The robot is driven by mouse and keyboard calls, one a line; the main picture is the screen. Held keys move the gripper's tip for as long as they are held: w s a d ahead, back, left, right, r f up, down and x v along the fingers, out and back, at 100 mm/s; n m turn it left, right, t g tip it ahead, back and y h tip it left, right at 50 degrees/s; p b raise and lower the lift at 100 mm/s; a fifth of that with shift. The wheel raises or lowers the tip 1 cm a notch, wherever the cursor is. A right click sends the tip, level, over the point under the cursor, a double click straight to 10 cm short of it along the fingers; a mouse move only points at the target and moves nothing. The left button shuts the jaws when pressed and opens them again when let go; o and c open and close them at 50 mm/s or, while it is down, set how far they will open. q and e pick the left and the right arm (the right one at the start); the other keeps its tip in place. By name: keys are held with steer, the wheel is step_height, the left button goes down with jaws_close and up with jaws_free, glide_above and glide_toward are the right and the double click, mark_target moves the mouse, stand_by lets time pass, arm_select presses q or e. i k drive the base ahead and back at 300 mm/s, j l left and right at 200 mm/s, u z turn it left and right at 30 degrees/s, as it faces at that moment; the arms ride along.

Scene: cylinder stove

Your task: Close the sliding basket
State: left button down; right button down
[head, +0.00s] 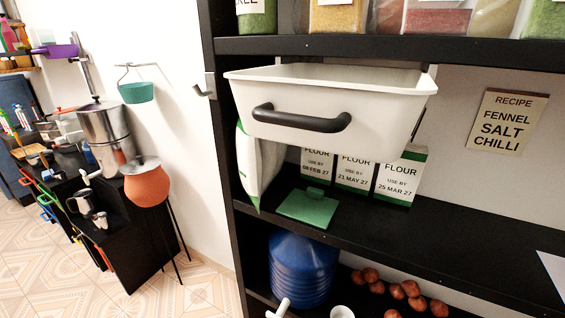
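The white sliding basket (380,118) hangs under the upper black shelf in the head view. It sticks out toward me past the shelf's front edge, and its open top shows at the front. A black curved handle (301,119) is on its front face. Neither of my grippers is seen in the head view, so nothing of mine is seen touching the basket or its handle.
Flour boxes (400,177) and a green flat item (308,207) stand on the shelf below the basket. A blue container (302,268) and potatoes (411,289) are lower. An orange pot (146,183) on thin legs stands left, with patterned floor open between.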

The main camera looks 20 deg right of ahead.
mark_target(370, 114)
steer(key=k+j, duration=0.1)
steer(key=k, duration=0.35)
steer(key=k+j, duration=0.15)
steer(key=k, duration=0.3)
steer(key=l+u, duration=0.05)
